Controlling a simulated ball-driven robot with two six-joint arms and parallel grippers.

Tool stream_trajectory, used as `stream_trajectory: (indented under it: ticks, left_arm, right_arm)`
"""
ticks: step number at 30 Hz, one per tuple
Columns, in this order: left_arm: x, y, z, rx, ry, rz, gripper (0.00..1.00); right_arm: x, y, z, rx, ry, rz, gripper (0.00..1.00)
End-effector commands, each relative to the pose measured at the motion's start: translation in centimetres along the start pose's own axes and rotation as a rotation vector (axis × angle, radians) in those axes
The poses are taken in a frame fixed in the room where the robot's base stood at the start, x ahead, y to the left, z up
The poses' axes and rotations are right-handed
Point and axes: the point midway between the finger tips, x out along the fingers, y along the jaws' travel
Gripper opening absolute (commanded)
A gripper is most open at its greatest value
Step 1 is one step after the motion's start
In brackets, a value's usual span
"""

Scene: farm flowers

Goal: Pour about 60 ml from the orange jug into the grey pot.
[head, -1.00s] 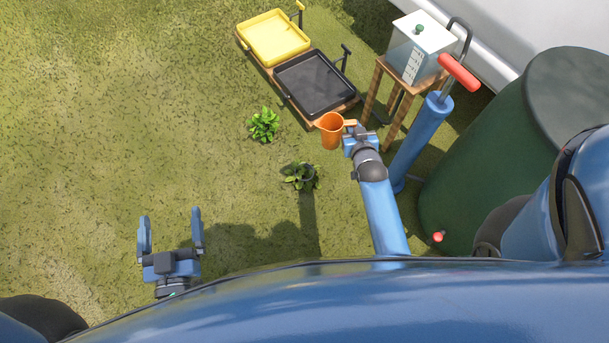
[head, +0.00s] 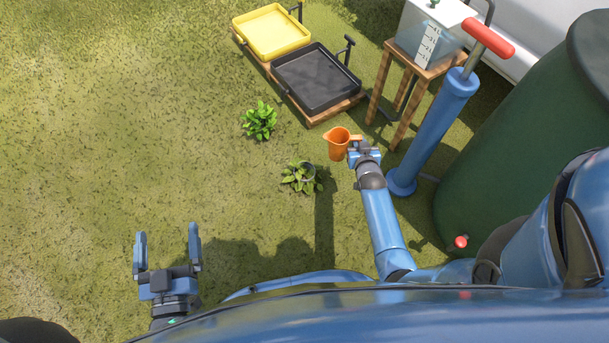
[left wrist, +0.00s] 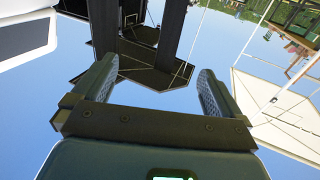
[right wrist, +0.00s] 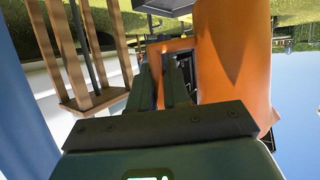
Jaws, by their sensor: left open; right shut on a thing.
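The orange jug (head: 337,146) is held off to the side by my right gripper (head: 363,150), which is shut on its handle. The jug looks upright, with its open top showing; its contents cannot be made out. In the right wrist view the jug's orange wall (right wrist: 235,60) fills the right side, beside the closed fingers (right wrist: 165,80). The grey pot (head: 308,171) is on the grass to the lower left of the jug, mostly covered by its leafy plant. My left gripper (head: 167,246) is open and empty, far left of the pot; its spread fingers (left wrist: 155,85) also show in the left wrist view.
Another green plant (head: 259,121) grows left of the jug. A black tray (head: 316,78) and a yellow tray (head: 271,32) sit behind. A wooden stand (head: 398,95) with a clear tank, a blue pump (head: 432,130) and a green barrel (head: 510,170) crowd the right. Grass at left is clear.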

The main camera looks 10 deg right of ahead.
Motion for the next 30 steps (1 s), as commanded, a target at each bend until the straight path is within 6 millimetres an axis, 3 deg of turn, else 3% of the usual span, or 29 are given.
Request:
stream_trajectory:
  ticks: [1, 30]
  left_arm:
    - [-0.1, 0.0, 1.8, 0.0, 0.002, 0.0, 1.0]
    - [-0.4, 0.0, 17.5, 0.0, 0.03, -0.001, 1.0]
  right_arm:
    - [1.0, 0.2, 1.8, 0.002, 0.0, 0.004, 0.0]
    - [11.9, 3.2, 19.6, 0.041, 0.0, 0.053, 0.0]
